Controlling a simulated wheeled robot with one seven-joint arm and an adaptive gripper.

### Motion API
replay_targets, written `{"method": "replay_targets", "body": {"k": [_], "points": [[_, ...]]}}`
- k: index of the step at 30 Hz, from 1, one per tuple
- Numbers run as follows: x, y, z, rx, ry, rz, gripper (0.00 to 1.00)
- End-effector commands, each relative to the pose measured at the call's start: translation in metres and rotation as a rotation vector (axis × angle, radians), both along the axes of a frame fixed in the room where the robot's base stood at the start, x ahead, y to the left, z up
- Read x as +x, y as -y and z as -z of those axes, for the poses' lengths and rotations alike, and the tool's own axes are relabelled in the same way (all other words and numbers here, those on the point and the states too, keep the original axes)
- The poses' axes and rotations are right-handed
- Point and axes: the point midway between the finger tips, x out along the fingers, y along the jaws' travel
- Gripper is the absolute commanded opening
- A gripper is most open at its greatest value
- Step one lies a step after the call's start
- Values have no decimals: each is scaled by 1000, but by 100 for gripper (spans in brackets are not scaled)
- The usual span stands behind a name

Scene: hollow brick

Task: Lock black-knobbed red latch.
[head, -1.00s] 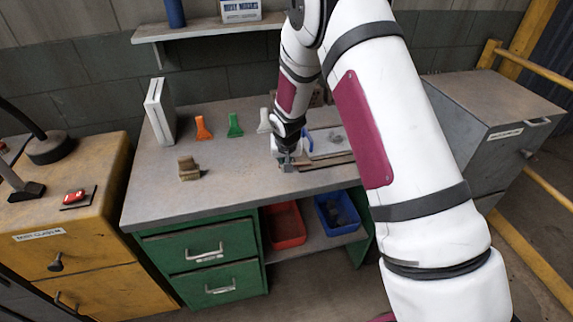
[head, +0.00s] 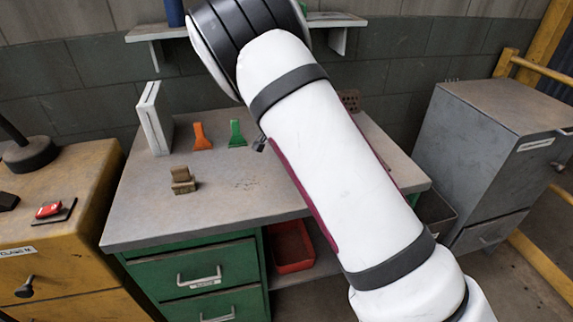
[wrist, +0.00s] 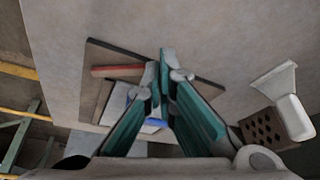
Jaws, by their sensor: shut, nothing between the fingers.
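In the wrist view a dark-edged board (wrist: 93,60) lies on the grey bench top. A red bar (wrist: 118,71), likely the red latch, lies on the board left of my fingertips. I cannot make out a black knob or whether the latch is locked. My gripper (wrist: 163,72) is shut and empty, its teal fingers over the board and covering part of it. A blue part (wrist: 156,123) shows between the fingers, beside a pale plate (wrist: 119,100). In the head view my arm hides the gripper and the board.
A holed brick (wrist: 265,130) and a white scraper (wrist: 274,84) are right of the gripper. Orange (head: 201,137) and green (head: 237,135) scrapers and a tan block (head: 182,181) stand on the bench (head: 235,205). A grey cabinet (head: 470,140) stands to the right.

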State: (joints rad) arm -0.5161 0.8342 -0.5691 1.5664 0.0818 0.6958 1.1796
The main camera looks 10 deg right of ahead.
Motion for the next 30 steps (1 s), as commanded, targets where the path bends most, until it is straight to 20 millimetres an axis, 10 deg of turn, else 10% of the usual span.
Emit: {"method": "replay_targets", "body": {"k": [15,30], "points": [[30,29,2,0,0,395,0],[34,38,0,-1,-1,385,0]]}}
